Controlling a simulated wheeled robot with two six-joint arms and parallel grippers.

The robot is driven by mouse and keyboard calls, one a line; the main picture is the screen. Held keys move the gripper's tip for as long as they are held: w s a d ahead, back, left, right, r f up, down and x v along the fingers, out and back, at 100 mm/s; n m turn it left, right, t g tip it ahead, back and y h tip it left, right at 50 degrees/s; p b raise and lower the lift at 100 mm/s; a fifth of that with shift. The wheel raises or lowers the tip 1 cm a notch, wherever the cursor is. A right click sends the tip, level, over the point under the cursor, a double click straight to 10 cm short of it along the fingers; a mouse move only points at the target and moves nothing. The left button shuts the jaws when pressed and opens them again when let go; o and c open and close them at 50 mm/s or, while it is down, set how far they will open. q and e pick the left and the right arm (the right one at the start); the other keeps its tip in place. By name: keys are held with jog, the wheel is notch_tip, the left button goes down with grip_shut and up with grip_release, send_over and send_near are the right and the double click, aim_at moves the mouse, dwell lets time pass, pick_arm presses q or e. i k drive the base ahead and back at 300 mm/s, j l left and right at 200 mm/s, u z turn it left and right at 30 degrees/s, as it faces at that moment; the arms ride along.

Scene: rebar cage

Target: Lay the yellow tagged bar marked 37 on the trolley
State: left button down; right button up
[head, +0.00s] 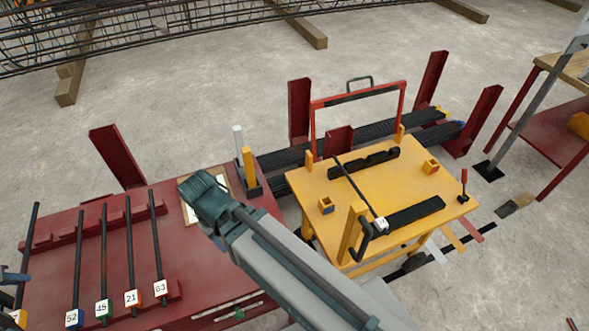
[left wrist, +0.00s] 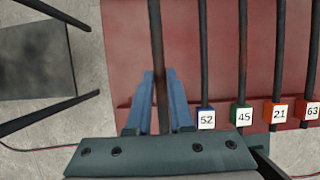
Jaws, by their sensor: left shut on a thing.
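My left gripper (head: 12,277) is at the far left edge of the head view, mostly cut off. The yellow trolley (head: 310,185) stands right of centre. I cannot make out my right gripper.
Bars tagged 52 (head: 75,270), 45 (head: 103,260), 21 (head: 130,250) and 63 (head: 157,240) lie on the red bench (head: 205,275). A bar with a white tag (head: 380,224), black tools and small yellow blocks occupy the trolley top. My grey arm link crosses between bench and trolley.

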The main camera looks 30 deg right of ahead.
aim_at(406, 175)
jog(key=u, duration=1)
jog(key=k+u, duration=0.5)
jog(key=k+l+u, duration=0.15)
jog(key=k+u, duration=1.15)
jog(key=k, duration=0.55)
jog(key=k+j+u, duration=0.15)
jog(key=k, duration=0.55)
jog(key=k+u, duration=0.75)
jog(key=k+j+u, duration=0.15)
jog(key=k+u, duration=0.2)
jog(key=k+l+u, duration=0.1)
jog(key=k+u, duration=0.85)
jog(key=u, duration=0.15)
jog(key=z, duration=2.35)
